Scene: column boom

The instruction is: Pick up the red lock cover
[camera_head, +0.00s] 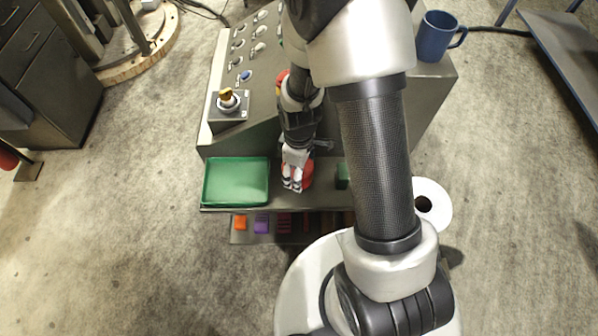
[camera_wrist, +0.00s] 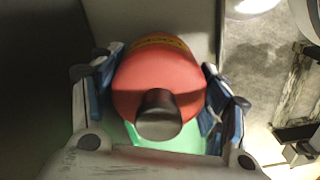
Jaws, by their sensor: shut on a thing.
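The red lock cover (camera_wrist: 165,78) is rounded, with a dark knob on the near side and a yellow band with dark marks at its far edge. My gripper (camera_wrist: 160,92) has its blue-padded fingers closed on both sides of it. In the head view my gripper (camera_head: 293,182) is over the console's front ledge, and the red lock cover (camera_head: 308,175) shows partly behind the fingers. I cannot tell whether the cover touches the ledge.
A green tray (camera_head: 236,204) lies on the ledge to the left. A small green block (camera_head: 342,176) is to the right. Coloured items sit on a lower shelf.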

